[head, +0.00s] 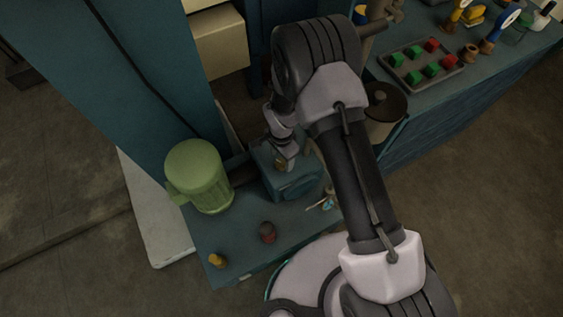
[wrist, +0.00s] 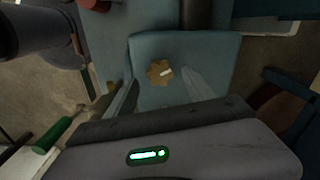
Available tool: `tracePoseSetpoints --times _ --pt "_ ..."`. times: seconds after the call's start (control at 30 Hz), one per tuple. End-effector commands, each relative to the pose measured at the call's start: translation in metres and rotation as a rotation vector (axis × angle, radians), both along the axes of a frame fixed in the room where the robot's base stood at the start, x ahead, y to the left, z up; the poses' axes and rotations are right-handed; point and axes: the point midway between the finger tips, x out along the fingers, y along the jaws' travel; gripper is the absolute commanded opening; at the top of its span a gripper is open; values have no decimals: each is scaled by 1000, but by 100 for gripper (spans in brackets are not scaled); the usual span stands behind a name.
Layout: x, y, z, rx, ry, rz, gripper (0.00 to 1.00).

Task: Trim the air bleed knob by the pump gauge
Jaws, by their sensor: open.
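A brass-coloured lobed knob (wrist: 158,72) with a white mark sits on top of a blue box (wrist: 205,52) in the wrist view. My gripper (wrist: 164,96) is open, its two pale fingers apart on the near side of the knob, with nothing between them that I can make out. In the head view the blue box (head: 297,186) stands beside the green pump motor (head: 198,178), and my gripper (head: 283,160) hangs over its top, largely hiding the knob. A small pale item (head: 328,200) lies beside the box; I cannot tell if it is the gauge.
A dark red knob (head: 267,233) and a yellow knob (head: 217,260) stand on the near part of the blue base. A tray (head: 392,72) of red and green blocks and a lidded round pot (head: 385,101) are at right. A tall blue cabinet (head: 145,70) rises behind the motor.

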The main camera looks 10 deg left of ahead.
Motion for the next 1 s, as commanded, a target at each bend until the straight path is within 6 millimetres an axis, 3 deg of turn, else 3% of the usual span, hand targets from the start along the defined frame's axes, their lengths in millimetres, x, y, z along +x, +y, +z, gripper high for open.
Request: tracePoseSetpoints --times 0.13,0.47,0.8,1.0 --pt "0 0 -20 0 0 0 62" --pt "0 0 -23 1 -1 0 62" --pt "0 0 -23 1 -1 0 0" --pt "0 0 -23 1 -1 17 0"
